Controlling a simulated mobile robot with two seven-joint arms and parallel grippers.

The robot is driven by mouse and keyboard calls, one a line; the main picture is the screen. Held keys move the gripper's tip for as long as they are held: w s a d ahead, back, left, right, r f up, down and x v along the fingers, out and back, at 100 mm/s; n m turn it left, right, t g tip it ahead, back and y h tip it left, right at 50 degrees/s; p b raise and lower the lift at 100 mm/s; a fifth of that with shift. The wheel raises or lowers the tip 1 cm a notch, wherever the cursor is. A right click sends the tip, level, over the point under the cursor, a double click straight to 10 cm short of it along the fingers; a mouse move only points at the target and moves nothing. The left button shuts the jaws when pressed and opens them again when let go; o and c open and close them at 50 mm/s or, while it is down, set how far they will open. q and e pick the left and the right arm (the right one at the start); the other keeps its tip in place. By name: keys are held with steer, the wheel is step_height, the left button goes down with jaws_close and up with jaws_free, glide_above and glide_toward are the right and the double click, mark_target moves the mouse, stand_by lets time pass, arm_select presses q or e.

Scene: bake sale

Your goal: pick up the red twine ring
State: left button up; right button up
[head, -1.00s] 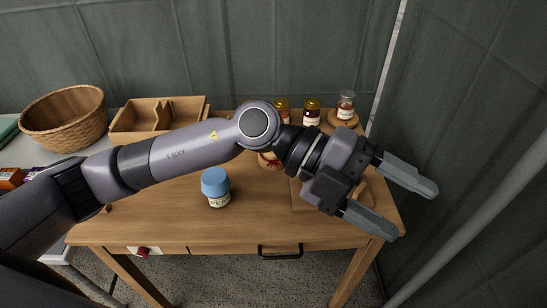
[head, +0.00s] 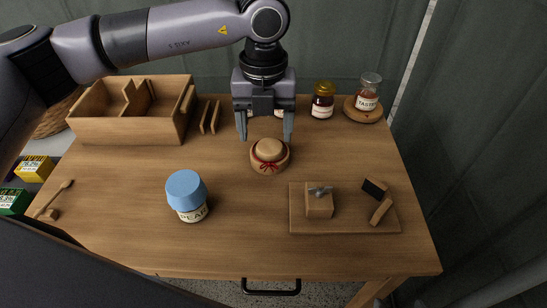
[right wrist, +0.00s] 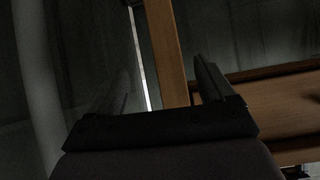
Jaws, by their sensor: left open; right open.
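The red twine ring (head: 268,166), with a small bow at its front, is around a round tan fabric-like top (head: 269,150) near the middle of the wooden table. My left gripper (head: 264,138) is open in the head view. It points down just behind the tan top, its two fingers spread left and right, and nothing is visibly held. I cannot tell its exact height above the table. My right gripper (right wrist: 163,75) is open and empty in the right wrist view, near a wooden table leg, away from the twine ring.
A blue-lidded jar (head: 187,187) stands at front left. A wooden divided box (head: 122,130) is at back left. A dark jar (head: 322,102) and a taster jar (head: 368,92) stand at the back right. A board (head: 345,225) holds small items. The table's front middle is clear.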

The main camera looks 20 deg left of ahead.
mark_target(269, 164)
arm_select(q)
steer(key=f, duration=0.7)
steer(key=shift+s+d, duration=0.2)
steer(key=shift+d, duration=0.15)
steer(key=c, duration=1.2)
